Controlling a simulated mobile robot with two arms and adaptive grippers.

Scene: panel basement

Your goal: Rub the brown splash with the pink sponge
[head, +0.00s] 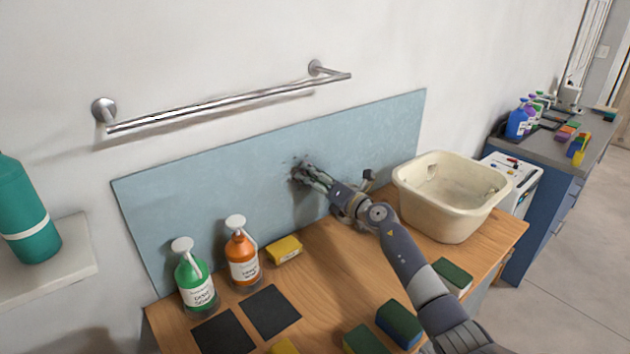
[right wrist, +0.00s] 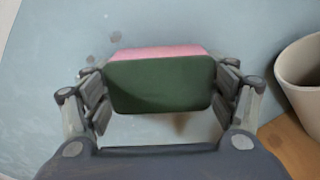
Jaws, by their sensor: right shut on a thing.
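My right gripper (head: 300,174) reaches to the blue panel (head: 228,190) on the wall. In the right wrist view it is shut on the pink sponge (right wrist: 158,52), whose dark green face points toward the camera. The sponge is at or very near the panel; I cannot tell whether it touches. In the head view the gripper hides the sponge and most of the splash. My left gripper is not in view.
The wooden counter (head: 325,268) holds a green bottle (head: 196,285), an orange bottle (head: 242,262), a yellow sponge (head: 285,249), dark pads (head: 271,311) and green-topped sponges (head: 399,323). A cream basin (head: 440,215) stands right of my arm. A metal rail (head: 220,104) is above the panel.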

